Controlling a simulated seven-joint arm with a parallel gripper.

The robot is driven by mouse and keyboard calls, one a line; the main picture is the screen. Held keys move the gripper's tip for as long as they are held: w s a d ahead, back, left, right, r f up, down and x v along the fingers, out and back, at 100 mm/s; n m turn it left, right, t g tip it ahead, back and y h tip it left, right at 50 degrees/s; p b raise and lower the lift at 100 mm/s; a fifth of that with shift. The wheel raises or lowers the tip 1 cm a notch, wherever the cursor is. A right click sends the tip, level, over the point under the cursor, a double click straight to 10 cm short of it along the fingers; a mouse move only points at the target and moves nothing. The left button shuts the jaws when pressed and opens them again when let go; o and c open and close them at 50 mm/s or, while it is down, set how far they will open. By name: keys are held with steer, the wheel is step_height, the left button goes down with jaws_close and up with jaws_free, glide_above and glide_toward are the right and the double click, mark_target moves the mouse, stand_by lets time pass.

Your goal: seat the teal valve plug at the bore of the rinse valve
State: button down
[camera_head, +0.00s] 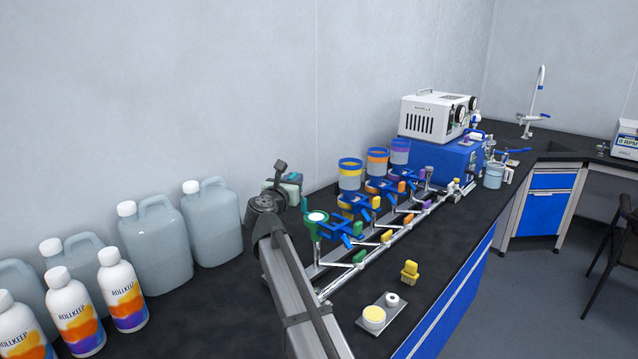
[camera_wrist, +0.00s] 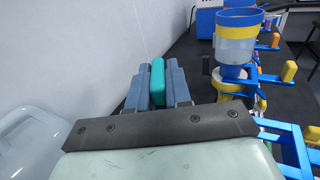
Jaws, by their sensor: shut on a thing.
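The teal valve plug (camera_wrist: 157,82) is upright between the two blue-grey fingers of my gripper (camera_wrist: 156,84) in the wrist view. The fingers close on it from both sides, and its lower part is hidden. A green-bodied valve (camera_head: 316,218) with a pale round top stands at the near end of the row, just right of my gripper. I cannot tell for certain that it is the rinse valve, and no bore shows clearly.
Blue valve fittings with coloured handles run along a pale rail (camera_head: 400,222). Blue-rimmed cups (camera_head: 349,174) stand behind them. Large jugs (camera_head: 155,250) and bottles stand left. A yellow plug (camera_head: 410,271) and small tray (camera_head: 392,318) sit at the front right.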

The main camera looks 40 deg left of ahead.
steer(key=s+f+m+t+h, duration=0.1)
steer(key=s+f+m+h, duration=0.4)
steer(key=f, duration=0.8)
steer(key=shift+s+f+t+h, duration=0.4)
steer(key=shift+s+h, duration=0.8)
steer(key=shift+h, duration=0.2)
steer(key=shift+a, duration=0.1)
steer(key=shift+f, duration=0.1)
steer(key=shift+f, duration=2.4)
steer(key=shift+f, duration=1.2)
steer(key=c, duration=1)
jaws_free()
